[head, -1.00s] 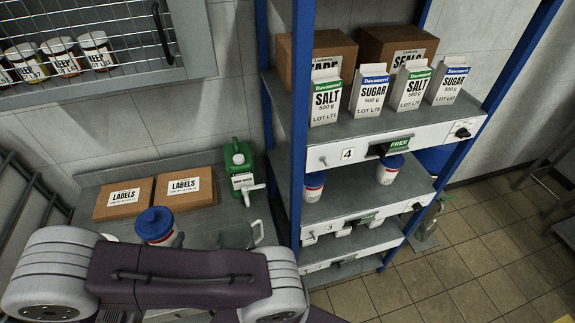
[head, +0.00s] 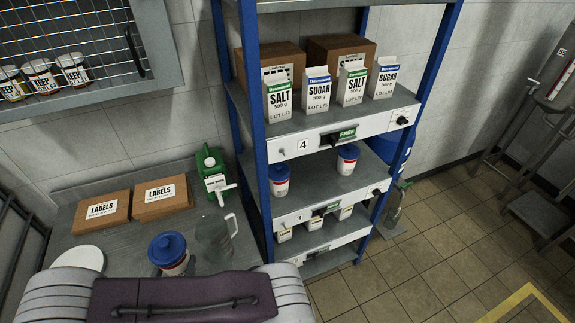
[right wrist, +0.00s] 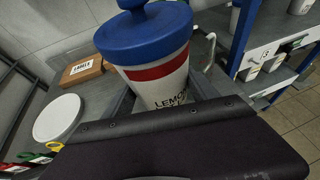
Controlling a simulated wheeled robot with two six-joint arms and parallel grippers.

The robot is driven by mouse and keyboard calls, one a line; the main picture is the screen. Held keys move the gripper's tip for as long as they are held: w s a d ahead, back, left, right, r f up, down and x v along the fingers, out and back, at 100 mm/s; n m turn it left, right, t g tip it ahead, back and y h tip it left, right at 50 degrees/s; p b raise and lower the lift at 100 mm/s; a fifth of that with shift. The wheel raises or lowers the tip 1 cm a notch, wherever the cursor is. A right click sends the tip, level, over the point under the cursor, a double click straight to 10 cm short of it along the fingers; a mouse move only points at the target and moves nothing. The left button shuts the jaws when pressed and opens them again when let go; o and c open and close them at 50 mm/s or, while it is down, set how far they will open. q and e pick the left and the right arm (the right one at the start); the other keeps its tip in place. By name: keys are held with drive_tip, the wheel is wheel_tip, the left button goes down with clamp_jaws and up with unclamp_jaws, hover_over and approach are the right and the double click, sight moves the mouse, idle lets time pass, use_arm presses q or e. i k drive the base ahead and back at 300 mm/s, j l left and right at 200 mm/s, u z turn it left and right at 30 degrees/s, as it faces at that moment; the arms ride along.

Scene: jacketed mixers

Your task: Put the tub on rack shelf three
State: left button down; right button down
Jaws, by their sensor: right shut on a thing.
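The tub (head: 170,262), white with a blue knobbed lid and a red band, appears above the counter at lower left in the head view. In the right wrist view the tub (right wrist: 160,72) is close up and nearly upright, with "LEMON" lettering. My right gripper (right wrist: 163,96) is shut on its body; its jaws are partly hidden by my own dark housing. Rack shelf three (head: 316,190), marked 3 on its front strip, is under shelf 4. It holds two blue-lidded tubs (head: 280,181) (head: 347,160) with a gap between them. My left gripper is out of view.
A clear jug (head: 214,238) stands between the tub and the blue rack post (head: 258,150). A green canister (head: 212,176), two label boxes (head: 104,209) and a white disc (head: 78,260) are on the counter. Cartons (head: 316,92) fill shelf 4.

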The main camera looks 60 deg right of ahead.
sight(314, 172)
drive_tip(key=l+z, duration=0.8)
drive_tip(key=z, duration=0.15)
drive_tip(key=l+z, duration=0.5)
drive_tip(key=i+l+z, duration=0.2)
drive_tip(key=z, duration=0.25)
